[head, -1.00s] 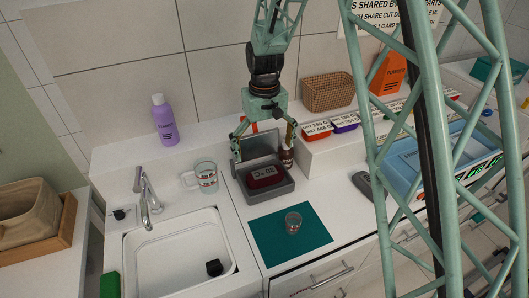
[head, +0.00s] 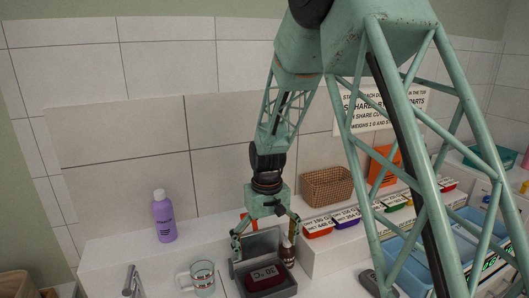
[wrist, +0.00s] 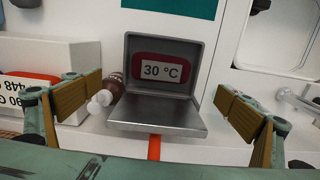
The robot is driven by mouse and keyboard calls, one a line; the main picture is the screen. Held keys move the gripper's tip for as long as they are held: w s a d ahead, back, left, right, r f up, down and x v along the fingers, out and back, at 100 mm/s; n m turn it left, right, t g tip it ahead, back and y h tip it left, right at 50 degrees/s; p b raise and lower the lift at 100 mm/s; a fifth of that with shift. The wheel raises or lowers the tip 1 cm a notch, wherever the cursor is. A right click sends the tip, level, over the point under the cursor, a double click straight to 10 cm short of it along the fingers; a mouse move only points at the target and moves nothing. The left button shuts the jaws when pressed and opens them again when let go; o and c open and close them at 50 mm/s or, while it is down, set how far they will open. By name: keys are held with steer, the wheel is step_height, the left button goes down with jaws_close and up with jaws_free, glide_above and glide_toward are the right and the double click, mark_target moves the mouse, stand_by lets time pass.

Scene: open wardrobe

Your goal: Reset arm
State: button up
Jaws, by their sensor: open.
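My gripper (head: 265,228) hangs pointing down above the back of the counter, and its two fingers are spread wide apart. In the wrist view my gripper (wrist: 160,115) is open with nothing between the finger pads. A grey box (head: 256,245) with its lid raised stands below and in front of it, and a dark red block (head: 265,278) marked 30 °C sits inside. The box also shows in the wrist view (wrist: 160,112), with the block (wrist: 162,70) beyond the lid. A small brown bottle with a white cap (head: 288,253) stands beside the box, close to one finger.
A glass mug (head: 202,277) and a purple bottle (head: 164,216) stand to the left. A wicker basket (head: 327,187), an orange container (head: 382,165) and several labelled bins (head: 318,229) sit on the right ledge. Blue trays (head: 402,257) lie farther right.

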steer(key=s+d+r+m+t+b, duration=0.1)
steer(key=s+d+r, duration=0.6)
steer(key=r, duration=0.4)
steer(key=s+d+r+m+t+b, duration=0.1)
steer(key=s+d+r, duration=0.5)
steer(key=s+r, duration=0.4)
steer(key=s+d+r+b, duration=0.1)
steer(key=s+d, duration=0.1)
steer(key=s, duration=0.6)
steer(key=s+d+r+m+t, duration=0.1)
steer(key=s+d+r, duration=0.1)
steer(key=s, duration=0.7)
steer(key=s+d+r+m+t+b, duration=0.1)
steer(key=s+d, duration=0.2)
steer(key=s, duration=0.6)
steer(key=shift+d+r+b, duration=0.2)
steer(key=shift+r+b, duration=0.15)
steer(key=shift+c, duration=0.3)
